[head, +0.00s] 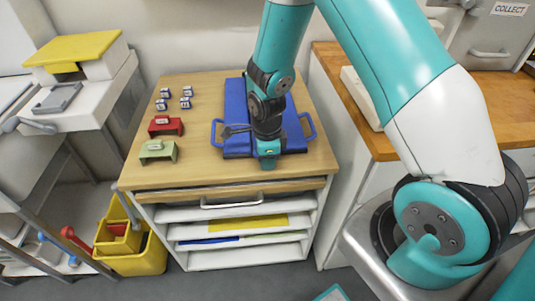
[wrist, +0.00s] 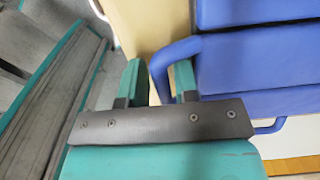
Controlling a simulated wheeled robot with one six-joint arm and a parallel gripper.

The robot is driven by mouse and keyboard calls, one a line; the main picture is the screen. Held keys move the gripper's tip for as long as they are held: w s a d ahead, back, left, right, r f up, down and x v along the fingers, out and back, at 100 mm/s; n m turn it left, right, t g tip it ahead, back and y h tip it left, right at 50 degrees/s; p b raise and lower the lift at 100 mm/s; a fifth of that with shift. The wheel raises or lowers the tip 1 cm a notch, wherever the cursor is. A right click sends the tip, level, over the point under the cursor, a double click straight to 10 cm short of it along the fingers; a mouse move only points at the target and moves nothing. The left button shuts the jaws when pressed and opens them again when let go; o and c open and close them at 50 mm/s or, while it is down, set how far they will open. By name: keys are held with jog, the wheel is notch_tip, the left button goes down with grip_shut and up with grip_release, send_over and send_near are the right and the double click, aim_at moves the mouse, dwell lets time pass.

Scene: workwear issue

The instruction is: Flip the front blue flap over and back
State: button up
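A blue folded piece with flaps (head: 238,104) lies on the wooden top of a drawer unit. It has blue loop handles at its left (head: 216,133) and right (head: 309,125). My gripper (head: 267,158) points down at its front edge and hides that part in the head view. In the wrist view the blue panels (wrist: 255,60) fill the upper right, and a blue loop handle (wrist: 160,66) passes between the two teal fingers of my gripper (wrist: 160,82). The fingers stand apart around the bar; firm contact is not visible. Part of the loop is hidden behind the gripper.
On the wooden top (head: 200,175) a red block (head: 166,126), a green block (head: 158,151) and several small labelled blocks stand to the left. A drawer handle (head: 231,202) projects below the front edge. A yellow bucket (head: 140,262) stands on the floor at left. A cabinet stands close on the right.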

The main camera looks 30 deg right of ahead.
jog(key=shift+r, duration=0.1)
notch_tip(320, 180, up, 8)
jog(key=p, duration=0.6)
jog(key=shift+w+p, duration=0.1)
jog(key=shift+p, duration=0.3)
jog(key=shift+a+r, duration=0.1)
jog(key=shift+r, duration=0.1)
jog(key=s+a+r+n+y, duration=0.1)
jog(key=s+a+r+n, duration=0.25)
jog(key=r+n, duration=0.4)
jog(key=s+a+r+n+y, duration=0.25)
jog(key=a+r+n, duration=0.25)
jog(key=r+n, duration=0.3)
jog(key=s+a+r+n, duration=0.3)
jog(key=s+r+n, duration=0.7)
jog(key=s+n, duration=0.4)
jog(key=shift+a+n+y, duration=0.15)
jog(key=shift+n+y, duration=0.2)
